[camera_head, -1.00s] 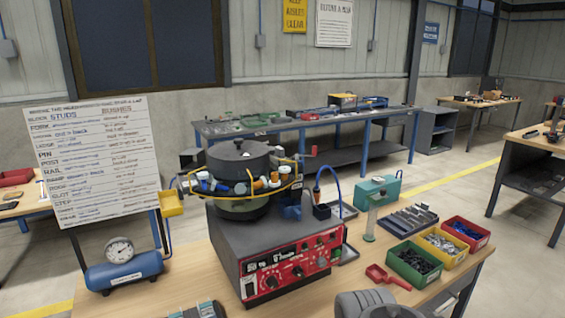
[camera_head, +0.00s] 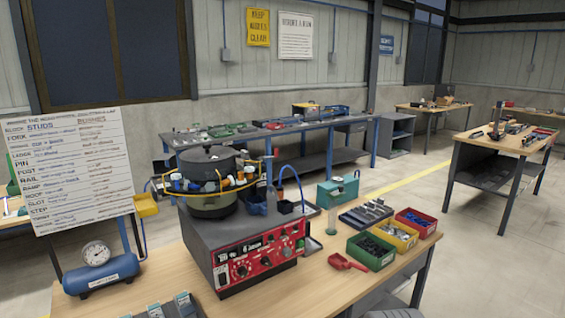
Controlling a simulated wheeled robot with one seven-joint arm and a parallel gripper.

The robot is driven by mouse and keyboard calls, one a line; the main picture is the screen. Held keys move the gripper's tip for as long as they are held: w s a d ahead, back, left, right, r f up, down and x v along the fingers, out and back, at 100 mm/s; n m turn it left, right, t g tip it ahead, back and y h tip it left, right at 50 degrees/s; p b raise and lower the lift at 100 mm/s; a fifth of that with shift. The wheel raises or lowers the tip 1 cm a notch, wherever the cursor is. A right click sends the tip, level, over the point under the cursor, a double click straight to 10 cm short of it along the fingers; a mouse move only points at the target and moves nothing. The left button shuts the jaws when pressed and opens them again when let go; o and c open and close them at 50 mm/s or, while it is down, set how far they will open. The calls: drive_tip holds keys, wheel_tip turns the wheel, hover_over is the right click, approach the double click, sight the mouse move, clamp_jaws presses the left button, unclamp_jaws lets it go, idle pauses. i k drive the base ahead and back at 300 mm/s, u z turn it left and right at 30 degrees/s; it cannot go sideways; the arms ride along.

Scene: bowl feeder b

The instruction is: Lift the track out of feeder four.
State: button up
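A bowl feeder (camera_head: 207,203) with a dark lidded bowl stands on a grey box with a red control panel (camera_head: 258,258), on the near wooden bench. A yellow rail rings the bowl, with several small orange, white and blue fittings around it. I can read no feeder number, so I cannot tell whether this is feeder four. No part is clearly recognisable as its track. My gripper is out of view. A grey rounded piece at the bottom right edge looks like part of my arm.
Right of the feeder are a teal box (camera_head: 337,191), a grey slotted block (camera_head: 366,214), a red scoop (camera_head: 347,262), and green (camera_head: 371,250), yellow (camera_head: 393,236) and red (camera_head: 416,222) bins. A blue air tank (camera_head: 101,274) and whiteboard (camera_head: 72,165) stand left.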

sight(245, 154)
drive_tip(key=z, duration=0.1)
drive_tip(key=i, duration=0.6)
drive_tip(key=u, duration=1.85)
